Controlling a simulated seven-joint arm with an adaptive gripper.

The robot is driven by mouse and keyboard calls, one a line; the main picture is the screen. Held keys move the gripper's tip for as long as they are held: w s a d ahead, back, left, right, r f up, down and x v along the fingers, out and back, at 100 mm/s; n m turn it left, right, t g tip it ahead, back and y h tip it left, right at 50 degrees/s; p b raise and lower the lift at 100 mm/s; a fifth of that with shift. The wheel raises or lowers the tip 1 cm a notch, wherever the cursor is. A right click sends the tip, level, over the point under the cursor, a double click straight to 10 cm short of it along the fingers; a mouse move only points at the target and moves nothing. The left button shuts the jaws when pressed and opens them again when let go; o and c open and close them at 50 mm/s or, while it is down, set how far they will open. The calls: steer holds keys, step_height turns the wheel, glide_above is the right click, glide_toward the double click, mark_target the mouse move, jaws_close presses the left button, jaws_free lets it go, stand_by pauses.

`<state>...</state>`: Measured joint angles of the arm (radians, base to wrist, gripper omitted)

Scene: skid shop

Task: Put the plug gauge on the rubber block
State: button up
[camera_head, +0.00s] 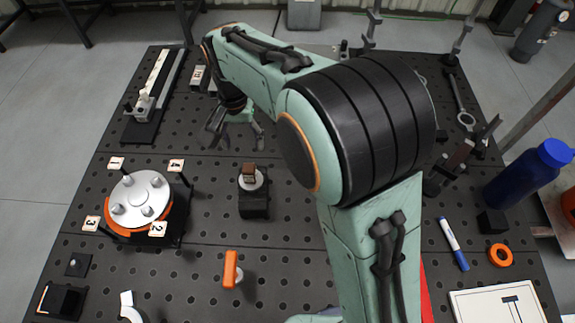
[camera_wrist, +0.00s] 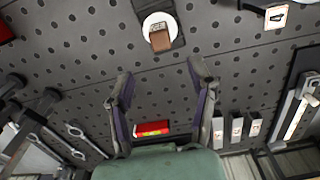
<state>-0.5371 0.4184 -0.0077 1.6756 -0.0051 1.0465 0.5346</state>
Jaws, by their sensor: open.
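My gripper (camera_head: 236,142) is open and empty above the back middle of the table; its two spread fingers also show in the wrist view (camera_wrist: 161,74). An orange-handled piece with a pale grey end (camera_head: 231,269), possibly the plug gauge, lies near the front middle, well in front of my gripper. A small black block (camera_head: 491,222), possibly the rubber block, sits at the right beside the blue bottle. A small brown block (camera_head: 249,171) rests on a white disc on a black stand (camera_head: 254,206), nearer the front than my gripper. I cannot tell for certain which pieces the task names.
A round fixture (camera_head: 140,196) with numbered tags stands at the left. A blue bottle (camera_head: 530,172), marker (camera_head: 453,243) and orange ring (camera_head: 499,253) are at the right. A red box (camera_wrist: 153,129) shows between my fingers in the wrist view.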

steer(key=s+d+r, duration=0.5)
steer(key=s+d, duration=0.4)
steer(key=d, duration=0.3)
steer(key=s+d+f+n, duration=0.1)
steer(key=s+d, duration=0.5)
steer(key=s, duration=0.6)
steer(key=shift+s+d+f+y, duration=0.2)
steer(key=shift+f+y, duration=0.15)
steer(key=shift+y, duration=0.05)
